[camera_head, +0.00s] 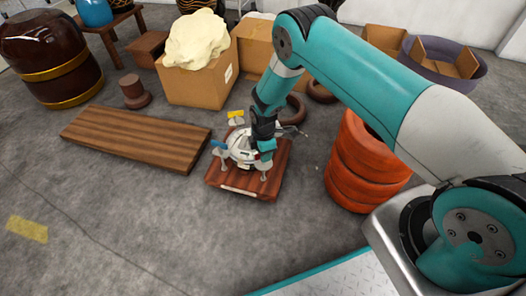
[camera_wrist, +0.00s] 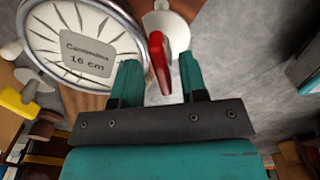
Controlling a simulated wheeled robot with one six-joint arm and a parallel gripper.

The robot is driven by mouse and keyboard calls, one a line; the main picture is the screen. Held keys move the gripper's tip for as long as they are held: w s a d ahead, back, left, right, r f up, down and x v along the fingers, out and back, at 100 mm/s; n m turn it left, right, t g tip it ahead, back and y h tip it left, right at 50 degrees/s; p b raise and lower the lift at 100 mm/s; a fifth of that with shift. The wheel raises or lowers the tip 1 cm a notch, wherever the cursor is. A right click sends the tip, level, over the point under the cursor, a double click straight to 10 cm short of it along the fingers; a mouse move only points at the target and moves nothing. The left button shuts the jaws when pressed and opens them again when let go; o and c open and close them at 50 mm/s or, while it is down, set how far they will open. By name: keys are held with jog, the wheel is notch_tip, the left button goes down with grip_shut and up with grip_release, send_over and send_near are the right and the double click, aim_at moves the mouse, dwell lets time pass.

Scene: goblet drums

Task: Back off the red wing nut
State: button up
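The red wing nut (camera_wrist: 158,60) shows in the wrist view as a flat wing seen nearly edge-on, beside the drum's rim. My gripper (camera_wrist: 160,64) is open, with one teal finger on each side of the wing and a visible gap to each. How deep the wing sits between the fingers is hard to tell. In the head view my gripper (camera_head: 265,147) is at the drum (camera_head: 241,150), and the red wing nut is hidden there.
A yellow wing nut (camera_head: 235,114) and a blue one (camera_head: 219,145) stand around the drum on its wooden base (camera_head: 240,191). Orange tyres (camera_head: 362,165) stand close on the right. A plank (camera_head: 135,137) lies left, cardboard boxes (camera_head: 197,84) behind. The front floor is clear.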

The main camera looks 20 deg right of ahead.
notch_tip(320, 180, up, 17)
jog(key=p, duration=0.5)
jog(key=shift+p, duration=0.35)
dwell(0.7)
